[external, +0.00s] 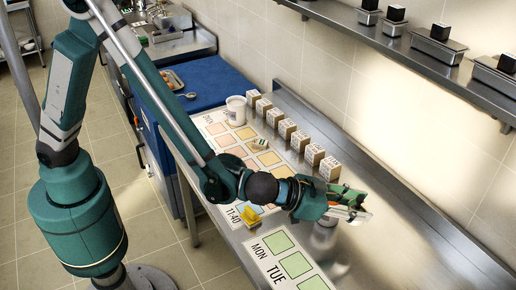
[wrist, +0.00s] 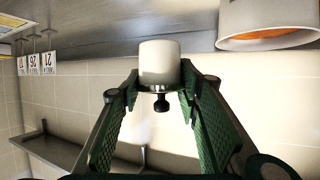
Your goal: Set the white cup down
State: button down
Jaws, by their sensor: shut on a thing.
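Another white mug (external: 236,110) stands upright at the far end of the printed sheet.
A row of small date boxes (external: 300,141) stands along the wall side of the printed sheet (external: 213,123). A yellow piece (external: 250,217) lies near my arm. A large pale pot (wrist: 268,20) with orange contents is close by in the wrist view. The counter right of my gripper (external: 420,235) looks clear.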

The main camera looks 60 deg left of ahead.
aim_at(354, 222)
jog(key=shift+f, duration=0.25)
jog(key=shift+f+b, duration=0.4)
jog(key=shift+f, duration=2.45)
jog(key=shift+f, duration=0.1)
jog(key=shift+f, duration=1.95)
jog(key=shift+f+b, duration=0.1)
jog(key=shift+b, duration=0.3)
jog(key=c, duration=1.9)
grip_release()
jog(key=shift+c, duration=0.2)
jog(key=p+v, duration=0.1)
jog(key=v, duration=1.1)
jog(key=shift+a, duration=0.1)
